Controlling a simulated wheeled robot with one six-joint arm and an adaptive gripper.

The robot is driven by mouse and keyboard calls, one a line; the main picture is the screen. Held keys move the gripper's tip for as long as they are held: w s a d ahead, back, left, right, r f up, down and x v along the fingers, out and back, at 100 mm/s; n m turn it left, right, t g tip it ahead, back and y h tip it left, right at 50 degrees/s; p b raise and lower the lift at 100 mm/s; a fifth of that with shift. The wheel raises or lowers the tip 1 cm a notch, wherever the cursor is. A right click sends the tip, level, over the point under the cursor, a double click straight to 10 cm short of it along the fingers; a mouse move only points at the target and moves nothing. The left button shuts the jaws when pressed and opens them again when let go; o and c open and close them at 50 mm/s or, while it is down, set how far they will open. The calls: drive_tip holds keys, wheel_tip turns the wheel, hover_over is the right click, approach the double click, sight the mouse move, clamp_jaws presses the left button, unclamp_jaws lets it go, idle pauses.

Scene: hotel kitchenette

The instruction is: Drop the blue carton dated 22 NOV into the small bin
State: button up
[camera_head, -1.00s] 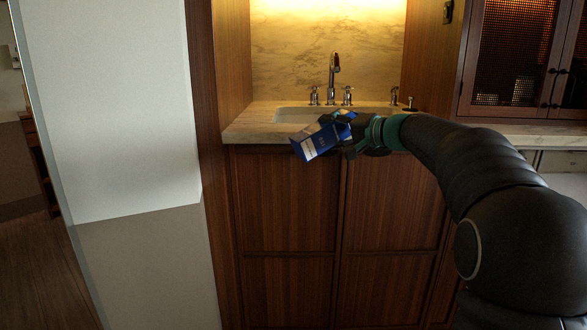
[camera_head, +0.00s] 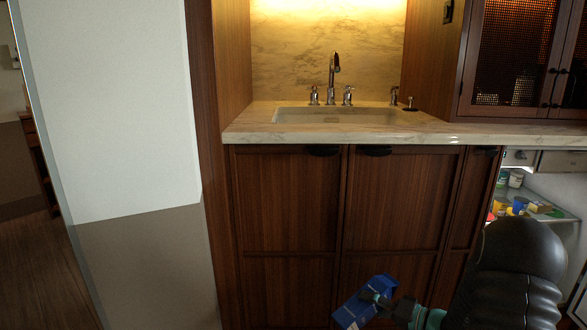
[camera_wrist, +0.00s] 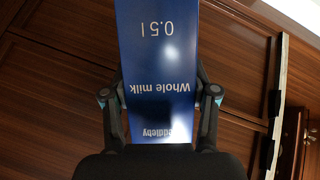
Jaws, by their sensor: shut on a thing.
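My gripper (camera_head: 384,304) is shut on a blue carton (camera_head: 360,303), low in front of the wooden cabinet doors. The carton is tilted in the head view. In the wrist view the carton (camera_wrist: 158,70) fills the middle between the two fingers of my gripper (camera_wrist: 160,100), its print upside down, reading "Whole milk" and "0.5 l". No date can be read on the side that shows. The small bin is not seen in either view.
A marble counter (camera_head: 440,131) with a sink (camera_head: 335,115) and faucet (camera_head: 333,75) stands above the cabinet doors (camera_head: 290,200). An open fridge (camera_head: 545,212) with several items is at the right. A pale wall (camera_head: 115,110) stands at the left.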

wheel_tip(320, 180, down, 10)
drive_tip(key=s+d, duration=0.2)
drive_tip(key=shift+s+d+r, duration=0.15)
drive_tip(key=shift+s+d, duration=0.05)
drive_tip(key=shift+s, duration=0.15)
